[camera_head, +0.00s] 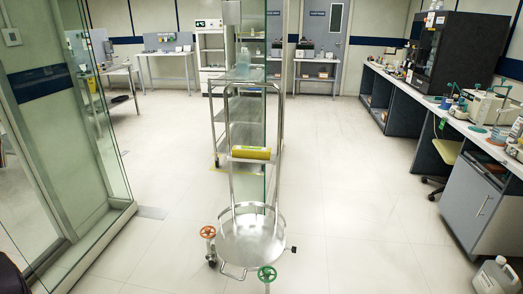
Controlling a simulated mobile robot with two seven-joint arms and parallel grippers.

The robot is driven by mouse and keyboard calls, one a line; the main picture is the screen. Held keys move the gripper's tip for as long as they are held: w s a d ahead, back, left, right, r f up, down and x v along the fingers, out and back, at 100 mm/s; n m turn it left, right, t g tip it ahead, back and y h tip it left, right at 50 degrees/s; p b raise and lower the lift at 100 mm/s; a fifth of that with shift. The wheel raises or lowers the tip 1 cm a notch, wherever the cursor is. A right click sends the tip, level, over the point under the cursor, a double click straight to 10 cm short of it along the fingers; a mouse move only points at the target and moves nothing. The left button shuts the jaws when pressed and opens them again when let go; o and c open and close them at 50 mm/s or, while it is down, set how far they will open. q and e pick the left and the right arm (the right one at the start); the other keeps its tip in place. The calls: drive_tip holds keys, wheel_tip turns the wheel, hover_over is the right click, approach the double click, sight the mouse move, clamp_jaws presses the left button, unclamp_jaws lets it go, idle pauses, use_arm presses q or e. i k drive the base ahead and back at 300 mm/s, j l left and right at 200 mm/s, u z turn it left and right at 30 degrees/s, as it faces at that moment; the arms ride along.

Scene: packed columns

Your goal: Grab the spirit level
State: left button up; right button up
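A short yellow bar-shaped object (251,153), which looks like the spirit level, lies sideways on a narrow middle shelf of a tall metal stand in the centre of the view. It looks small, so its vials and markings cannot be made out. The metal stand (250,240) has a round base plate with a raised rim. Neither of my grippers shows in the view.
A red handwheel (208,232) and a green handwheel (267,273) stand at the base's front. A glass partition (100,130) is at left. A crowded lab bench (455,118) runs along the right, with a white jug (494,277) on the floor. Floor between is clear.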

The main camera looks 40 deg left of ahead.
sight(238, 151)
drive_tip(key=i+j+z, duration=0.25)
drive_tip(key=j, duration=1.05)
drive_tip(key=j+z, duration=0.25)
drive_tip(key=j, duration=3.35)
drive_tip(key=i, duration=0.25)
